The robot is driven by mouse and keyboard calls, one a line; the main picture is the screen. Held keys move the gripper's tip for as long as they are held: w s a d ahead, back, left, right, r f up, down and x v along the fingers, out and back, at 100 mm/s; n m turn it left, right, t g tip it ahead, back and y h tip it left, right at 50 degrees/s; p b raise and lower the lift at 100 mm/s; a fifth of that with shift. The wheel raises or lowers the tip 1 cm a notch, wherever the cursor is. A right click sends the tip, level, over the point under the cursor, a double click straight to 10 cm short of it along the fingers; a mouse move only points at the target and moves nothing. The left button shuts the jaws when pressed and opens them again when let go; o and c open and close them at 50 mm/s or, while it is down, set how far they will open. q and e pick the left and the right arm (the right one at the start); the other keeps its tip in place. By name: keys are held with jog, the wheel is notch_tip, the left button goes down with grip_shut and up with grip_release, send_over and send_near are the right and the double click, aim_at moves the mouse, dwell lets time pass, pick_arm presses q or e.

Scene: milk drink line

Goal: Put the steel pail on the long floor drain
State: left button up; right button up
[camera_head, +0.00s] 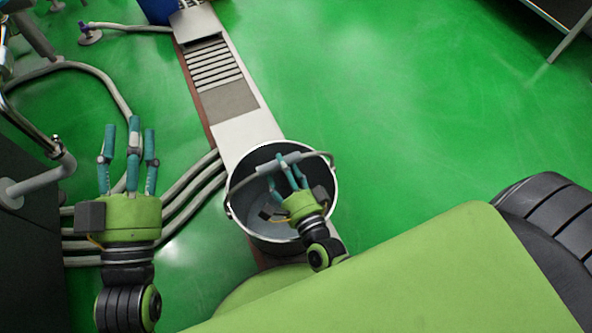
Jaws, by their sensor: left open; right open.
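The steel pail (240,205) is upright and empty as far as I can see, with its handle (318,156) raised across the opening. It overlaps the pale strip of the long floor drain (250,131); I cannot tell whether it rests on it or is above it. The drain's slotted grating (214,68) shows farther up. My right gripper (286,172) is open, with its teal fingers at the handle's grip, over the pail's mouth; contact is unclear. My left gripper (128,150) is open and empty, left of the pail, fingers pointing up the picture.
Several grey hoses or pipes (185,193) run along the floor between my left gripper and the pail. A dark cabinet (30,220) with pipework stands at the left edge. A blue object (155,10) is at the drain's far end. Green floor (400,90) on the right is clear.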

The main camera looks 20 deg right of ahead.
jog(key=s+p, duration=0.1)
jog(key=s, duration=0.8)
jog(key=w+a+r+n+y, duration=0.2)
jog(key=w+r+n+y, duration=0.1)
jog(key=r+n, duration=0.35)
jog(key=w+a+r+n+y, duration=0.2)
jog(key=w+r+n, duration=0.2)
jog(key=r+n, duration=0.25)
pick_arm(q)
notch_tip(320, 180, down, 8)
jog(key=w+a+n+g+y, duration=0.1)
jog(key=a+g+y, duration=0.1)
jog(key=g, duration=0.2)
jog(key=shift+y, duration=0.3)
pick_arm(e)
notch_tip(320, 180, up, 8)
jog(key=d+n+g+h, duration=0.1)
jog(key=d+n, duration=0.1)
jog(key=n, duration=0.6)
jog(key=shift+w+d+f+g, duration=0.25)
jog(key=shift+w+d+g, duration=0.05)
jog(key=shift+w+d, duration=0.15)
